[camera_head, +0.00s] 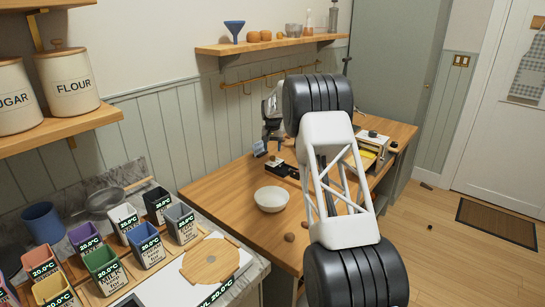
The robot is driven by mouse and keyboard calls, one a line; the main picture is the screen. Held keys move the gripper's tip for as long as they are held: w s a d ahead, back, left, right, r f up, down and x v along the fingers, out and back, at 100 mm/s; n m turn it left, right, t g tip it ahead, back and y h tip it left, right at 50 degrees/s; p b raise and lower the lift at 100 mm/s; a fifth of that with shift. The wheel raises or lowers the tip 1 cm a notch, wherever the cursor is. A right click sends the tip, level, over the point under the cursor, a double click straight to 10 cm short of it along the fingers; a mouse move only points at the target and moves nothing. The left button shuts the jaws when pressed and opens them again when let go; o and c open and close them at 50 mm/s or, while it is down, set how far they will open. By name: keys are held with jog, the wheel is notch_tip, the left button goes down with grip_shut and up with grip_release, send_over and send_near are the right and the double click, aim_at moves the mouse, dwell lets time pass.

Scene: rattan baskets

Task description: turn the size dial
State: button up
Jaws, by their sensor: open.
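My arm crosses the right middle of the head view. Just left of its upper black joint, what appears to be my gripper (273,141) points down, grey above with dark fingers. It is open and looks empty. Below it on the wooden table (225,188) is a low black device (281,168) with a small pale, round part on top. The gripper appears above this part, and I cannot tell whether they touch. I cannot make out for certain which part is the size dial. My arm partly hides a white device with a yellow area (372,150) farther right.
A white bowl (271,199) stands on the table in front of the black device. A small blue-grey sign (259,148) stands left of it. Several labelled containers and a round wooden board (210,260) occupy the left counter. A shelf (270,46) hangs on the wall behind.

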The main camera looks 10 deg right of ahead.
aim_at(273, 156)
jog(key=shift+f, duration=2.45)
jog(key=shift+c, duration=0.3)
jog(key=c, duration=0.9)
jog(key=shift+o, duration=0.2)
jog(key=shift+n, duration=0.4)
jog(key=n, duration=0.5)
jog(key=shift+r, duration=0.1)
jog(key=n, duration=0.6)
